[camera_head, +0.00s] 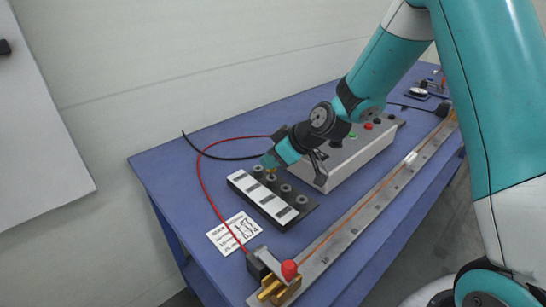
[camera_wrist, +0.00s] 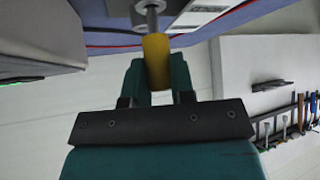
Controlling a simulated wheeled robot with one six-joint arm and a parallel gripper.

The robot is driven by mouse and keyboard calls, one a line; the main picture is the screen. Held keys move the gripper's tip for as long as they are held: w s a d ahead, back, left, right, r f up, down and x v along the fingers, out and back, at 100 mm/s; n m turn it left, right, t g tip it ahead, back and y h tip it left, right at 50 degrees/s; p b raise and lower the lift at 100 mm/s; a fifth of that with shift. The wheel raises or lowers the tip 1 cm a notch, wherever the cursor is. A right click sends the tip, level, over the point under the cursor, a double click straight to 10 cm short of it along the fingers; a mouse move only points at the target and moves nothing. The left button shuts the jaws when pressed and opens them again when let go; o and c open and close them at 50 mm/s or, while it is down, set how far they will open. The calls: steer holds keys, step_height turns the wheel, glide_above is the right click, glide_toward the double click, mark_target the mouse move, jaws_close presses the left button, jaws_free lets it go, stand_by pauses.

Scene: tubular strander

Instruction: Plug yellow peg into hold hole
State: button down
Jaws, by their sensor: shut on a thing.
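My gripper (camera_head: 272,164) is over the far left end of a black socket block (camera_head: 303,212) on the blue table. The block has several round grey sockets and a strip of white label patches, too small to read, so I cannot tell which is the hold hole. In the wrist view, the teal fingers of my gripper (camera_wrist: 157,78) are shut on the yellow peg (camera_wrist: 157,58). A grey metal part (camera_wrist: 151,17) extends from the peg's far end toward the dark block. I cannot tell whether the peg is in a hole; the fingers hide most of it in the head view.
A grey control box (camera_head: 350,155) with coloured buttons stands right of the block. A long metal rail (camera_head: 375,190) with a red knob (camera_head: 289,269) runs along the table's front. A white printed card (camera_head: 234,233) and red and black cables lie at left.

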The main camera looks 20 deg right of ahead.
steer(key=shift+f+b, duration=1)
steer(key=shift+f, duration=0.15)
steer(key=c, duration=0.9)
jaws_free()
steer(key=b+v, duration=0.1)
steer(key=v, duration=1.6)
steer(key=s+a+r+g, duration=0.1)
steer(key=s+a+g, duration=0.1)
steer(key=s+a, duration=0.2)
steer(key=s+a+m+g+h+p, duration=0.1)
steer(key=s+a, duration=0.3)
steer(key=s, duration=0.6)
steer(key=s+a+r+m+g+h+p, duration=0.1)
steer(key=s+a+g, duration=0.2)
steer(key=s+a, duration=0.2)
steer(key=shift+s+r, duration=0.15)
steer(key=shift+s, duration=0.4)
steer(key=shift+s+r, duration=0.15)
steer(key=shift+s, duration=0.45)
